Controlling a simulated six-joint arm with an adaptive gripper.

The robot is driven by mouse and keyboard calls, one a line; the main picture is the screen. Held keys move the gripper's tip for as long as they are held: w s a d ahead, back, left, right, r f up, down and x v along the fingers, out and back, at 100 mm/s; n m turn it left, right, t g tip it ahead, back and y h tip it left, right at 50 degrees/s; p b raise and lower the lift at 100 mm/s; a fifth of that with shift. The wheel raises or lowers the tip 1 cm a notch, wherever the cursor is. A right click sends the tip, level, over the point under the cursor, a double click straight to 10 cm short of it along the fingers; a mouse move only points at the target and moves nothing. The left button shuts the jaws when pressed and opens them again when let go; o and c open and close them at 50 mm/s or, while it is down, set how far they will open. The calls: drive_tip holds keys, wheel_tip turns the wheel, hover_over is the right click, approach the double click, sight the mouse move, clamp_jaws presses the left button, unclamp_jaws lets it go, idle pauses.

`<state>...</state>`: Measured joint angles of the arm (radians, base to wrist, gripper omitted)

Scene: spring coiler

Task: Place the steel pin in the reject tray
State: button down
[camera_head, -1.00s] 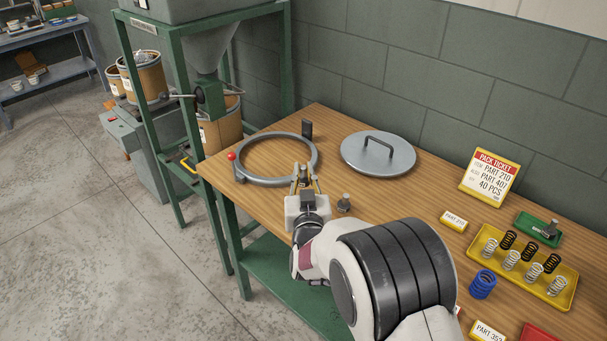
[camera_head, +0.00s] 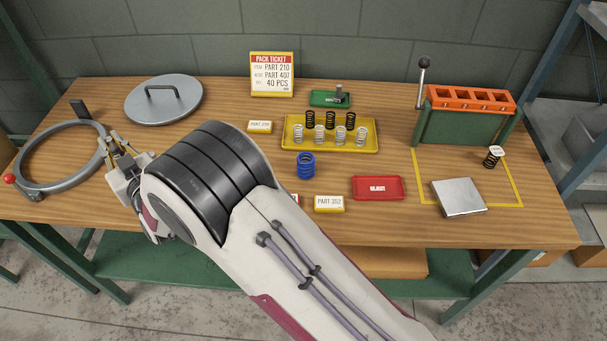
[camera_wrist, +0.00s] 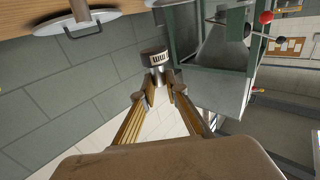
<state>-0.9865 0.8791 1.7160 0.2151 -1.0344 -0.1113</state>
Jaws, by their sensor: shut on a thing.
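The reject tray (camera_head: 364,194) is a shallow red tray with a white label, near the front of the table, right of centre. It looks empty. My gripper (camera_head: 116,143) is at the table's left, beside the grey ring and far left of the tray. In the wrist view my gripper (camera_wrist: 160,88) is shut on a short steel cylinder with a wider head, which I take as the steel pin (camera_wrist: 153,56). In the head view the held pin is too small to make out clearly.
A grey ring (camera_head: 27,183) and a lid (camera_head: 140,105) lie at left. A yellow tray (camera_head: 290,146) of springs, a blue spring (camera_head: 306,165) and a Part 352 sign (camera_head: 329,204) stand left of the reject tray. A steel plate (camera_head: 458,197) lies to its right.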

drive_tip(key=w+d, duration=0.5)
drive_tip(key=d, duration=0.3)
drive_tip(key=w+d, duration=0.6)
drive_tip(key=d, duration=0.3)
drive_tip(key=r, duration=0.1)
hover_over(378, 188)
drive_tip(key=s+a, duration=0.2)
drive_tip(key=s, duration=0.2)
drive_tip(key=shift+s+r, duration=0.2)
drive_tip(key=shift+r, duration=0.05)
drive_tip(key=shift+f, duration=0.1)
drive_tip(key=shift+f, duration=2.85)
drive_tip(key=shift+f, duration=2.1)
